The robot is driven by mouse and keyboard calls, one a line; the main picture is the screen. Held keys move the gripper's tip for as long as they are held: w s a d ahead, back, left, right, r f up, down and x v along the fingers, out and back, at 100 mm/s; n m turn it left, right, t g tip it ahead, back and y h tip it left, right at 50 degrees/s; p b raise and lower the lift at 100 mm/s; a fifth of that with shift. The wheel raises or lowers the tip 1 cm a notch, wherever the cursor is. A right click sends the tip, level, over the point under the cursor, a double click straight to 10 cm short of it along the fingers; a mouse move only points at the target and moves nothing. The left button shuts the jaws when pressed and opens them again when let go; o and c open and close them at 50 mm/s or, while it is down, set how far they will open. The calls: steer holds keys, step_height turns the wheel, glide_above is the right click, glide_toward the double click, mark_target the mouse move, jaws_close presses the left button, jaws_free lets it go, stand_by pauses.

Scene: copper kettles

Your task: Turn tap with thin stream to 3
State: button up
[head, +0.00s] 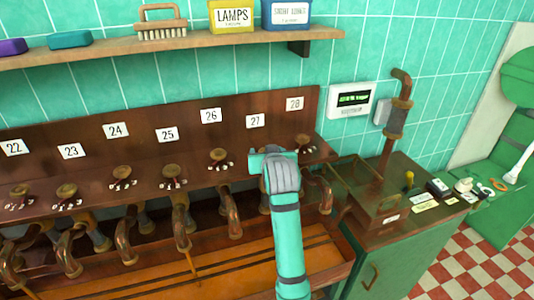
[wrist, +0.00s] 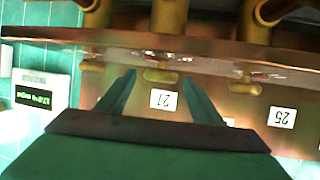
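A row of brass taps on a dark wooden panel stands under number labels 22 to 28. A thin orange stream (head: 193,265) falls from the spout of one tap (head: 182,238), which seems to belong under label 25. That tap's round knob (head: 172,171) has small pale marks below it, too small to read. My gripper (head: 270,152) is at the right, by label 27, two labels from that knob. In the wrist view my gripper (wrist: 160,92) has its two fingers apart, with a brass knob (wrist: 160,75) beyond the gap between them. Contact with that knob cannot be told.
An orange wooden trough (head: 240,270) runs under the spouts. A shelf (head: 110,52) with a brush and tins hangs above. A copper pipe (head: 395,120) and a green cabinet (head: 385,255) stand to the right. A display box (head: 350,102) is on the tiled wall.

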steer(key=v, duration=1)
steer(key=shift+s, duration=0.35)
steer(key=shift+r, duration=0.1)
